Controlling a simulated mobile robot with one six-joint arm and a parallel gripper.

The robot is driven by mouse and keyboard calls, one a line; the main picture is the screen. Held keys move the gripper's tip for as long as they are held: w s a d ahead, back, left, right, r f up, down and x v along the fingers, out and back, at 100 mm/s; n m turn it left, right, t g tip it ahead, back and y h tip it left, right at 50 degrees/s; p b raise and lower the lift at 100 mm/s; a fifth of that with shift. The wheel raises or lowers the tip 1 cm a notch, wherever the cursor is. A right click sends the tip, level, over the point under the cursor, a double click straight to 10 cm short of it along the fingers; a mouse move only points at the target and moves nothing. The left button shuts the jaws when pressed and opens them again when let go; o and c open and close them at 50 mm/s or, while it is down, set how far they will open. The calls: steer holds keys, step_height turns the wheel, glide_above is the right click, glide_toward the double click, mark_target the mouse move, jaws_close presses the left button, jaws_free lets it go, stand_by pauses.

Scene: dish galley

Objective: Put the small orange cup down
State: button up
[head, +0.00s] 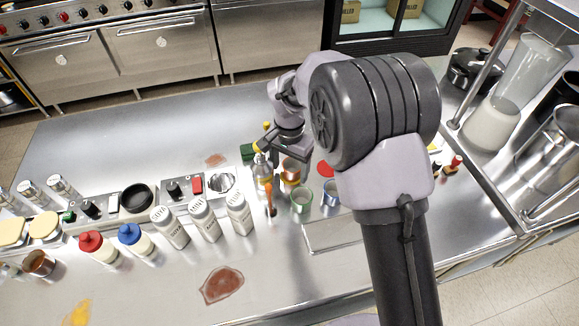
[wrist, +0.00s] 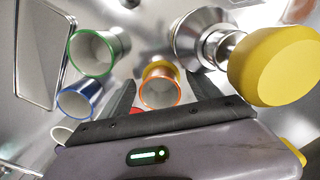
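The small orange-rimmed cup (wrist: 160,92) stands mouth up between my fingertips in the wrist view. A yellow band or yellow cup shows directly behind its rim; I cannot tell whether the two are nested. My gripper (wrist: 160,78) appears open, with one dark finger on each side of the cup and a narrow gap at each. In the head view the orange cup (head: 291,166) shows just below my gripper (head: 287,151), with yellow under it. My arm hides part of the counter to the right.
A green-rimmed cup (head: 301,200) and a blue-rimmed cup (head: 332,191) stand close by. A yellow-topped bottle (wrist: 270,65) stands right of my gripper in the wrist view. A flat tray (head: 332,234) lies in front. White bottles (head: 204,220) stand to the left.

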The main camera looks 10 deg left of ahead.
step_height(320, 180, up, 12)
steer(key=r+p, duration=0.1)
steer(key=p, duration=0.3)
steer(key=s+d+r+t+y, duration=0.15)
steer(key=s+d+r, duration=0.25)
steer(key=d+r, duration=0.55)
steer(key=s+d+r+t, duration=0.2)
steer(key=s+d, duration=0.3)
steer(key=s, duration=0.5)
steer(key=s+d+r+t, duration=0.2)
steer(key=s+d, duration=0.4)
steer(key=s, duration=0.3)
steer(key=shift+s+d+m, duration=0.15)
steer(key=shift+s+m, duration=0.15)
steer(key=shift+s, duration=0.1)
step_height(320, 180, down, 3)
steer(key=b, duration=0.3)
steer(key=shift+f+y, duration=0.15)
steer(key=shift+y, duration=0.1)
